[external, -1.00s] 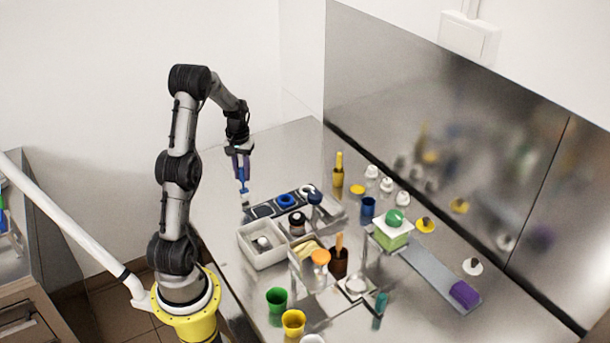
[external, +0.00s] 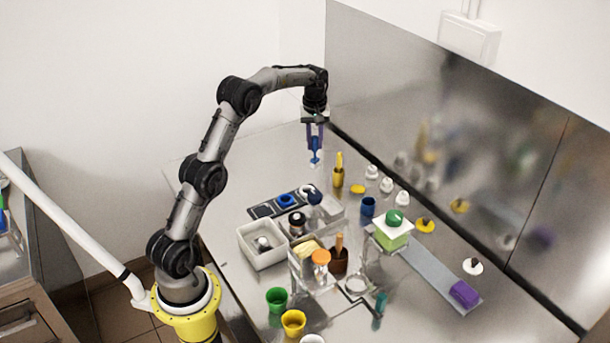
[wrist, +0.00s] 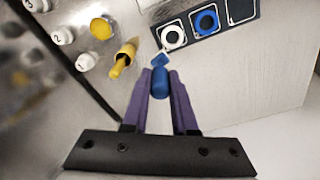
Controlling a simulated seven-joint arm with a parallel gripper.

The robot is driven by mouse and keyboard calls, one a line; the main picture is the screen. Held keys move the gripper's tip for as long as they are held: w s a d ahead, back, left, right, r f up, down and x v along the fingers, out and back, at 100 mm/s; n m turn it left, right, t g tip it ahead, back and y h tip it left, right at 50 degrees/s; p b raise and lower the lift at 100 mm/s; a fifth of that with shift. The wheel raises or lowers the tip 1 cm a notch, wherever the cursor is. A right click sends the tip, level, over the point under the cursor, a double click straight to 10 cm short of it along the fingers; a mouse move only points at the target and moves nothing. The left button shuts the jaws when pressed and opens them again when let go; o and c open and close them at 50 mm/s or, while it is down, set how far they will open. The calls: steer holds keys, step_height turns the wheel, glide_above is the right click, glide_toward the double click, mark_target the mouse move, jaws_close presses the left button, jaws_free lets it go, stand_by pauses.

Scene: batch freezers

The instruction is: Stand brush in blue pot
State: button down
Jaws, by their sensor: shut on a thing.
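My gripper (external: 314,138) is shut on a blue brush (external: 315,156) and holds it above the back of the steel table, bristle end down. In the wrist view the brush (wrist: 160,82) sits between the purple fingers (wrist: 160,76). The blue pot (external: 367,207) stands on the table, to the right of and nearer than the gripper, and its mouth looks empty. The brush is well apart from the pot. I do not see the blue pot clearly in the wrist view.
A yellow pot with a yellow brush (external: 339,176) stands between gripper and blue pot. White numbered weights (external: 387,185) stand behind. The back left table is clear.

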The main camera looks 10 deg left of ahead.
steer(key=s+d+m, duration=0.2)
steer(key=s+d, duration=0.1)
steer(key=d, duration=0.6)
steer(key=s+d+m, duration=0.1)
steer(key=s+d, duration=0.2)
steer(key=d, duration=0.6)
steer(key=shift+t, duration=0.3)
steer(key=shift+a+f, duration=0.1)
steer(key=shift+f, duration=2.2)
steer(key=shift+s+f, duration=0.1)
steer(key=shift+f, duration=0.55)
steer(key=shift+f, duration=0.35)
steer(key=shift+f, duration=0.65)
steer(key=shift+f, duration=0.35)
steer(key=shift+f, duration=0.15)
